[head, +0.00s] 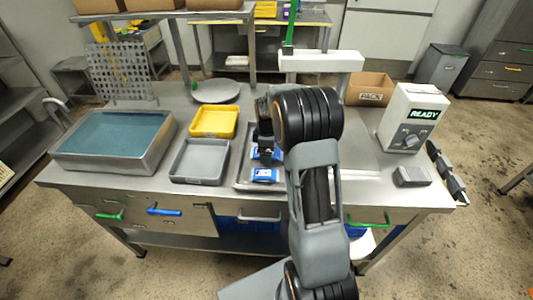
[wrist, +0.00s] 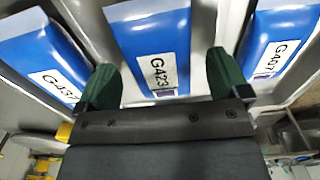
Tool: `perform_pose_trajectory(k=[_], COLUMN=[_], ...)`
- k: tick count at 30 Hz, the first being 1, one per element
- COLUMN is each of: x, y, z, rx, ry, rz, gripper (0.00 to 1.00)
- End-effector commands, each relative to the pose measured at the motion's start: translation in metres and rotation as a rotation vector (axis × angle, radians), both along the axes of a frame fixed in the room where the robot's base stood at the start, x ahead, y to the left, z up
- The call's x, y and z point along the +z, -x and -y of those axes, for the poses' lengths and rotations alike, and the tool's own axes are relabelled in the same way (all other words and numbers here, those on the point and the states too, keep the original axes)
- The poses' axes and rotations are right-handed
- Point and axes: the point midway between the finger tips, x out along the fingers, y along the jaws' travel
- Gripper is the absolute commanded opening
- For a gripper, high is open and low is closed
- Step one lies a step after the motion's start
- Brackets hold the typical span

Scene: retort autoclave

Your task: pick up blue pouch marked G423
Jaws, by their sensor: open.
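The blue pouch marked G423 (wrist: 150,35) lies in the middle of the wrist view, its white label facing me. My gripper (wrist: 160,75) is open, with one green fingertip on each side of the G423 pouch's near end. I cannot tell whether the fingers touch it. In the head view my gripper (head: 266,155) points down over the metal tray (head: 243,178), where blue pouches show; my arm hides part of the tray.
Left of the tray stand a grey bin (head: 200,163), a yellow bin (head: 214,121) and a water-filled basin (head: 118,138). A white device reading READY (head: 412,117) stands at the right, with a small grey box (head: 411,176) in front of it.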

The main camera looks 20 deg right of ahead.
Motion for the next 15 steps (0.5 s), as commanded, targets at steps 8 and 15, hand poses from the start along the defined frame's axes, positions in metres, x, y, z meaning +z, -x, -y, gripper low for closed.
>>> perform_pose_trajectory(k=[8,15], x=[-0.0045,-0.0043], y=[-0.0001,-0.0001], z=[0.0000,0.0000], rx=[0.000,0.000], ry=[0.000,0.000], rz=[0.001,0.001], gripper=[0.94,0.74])
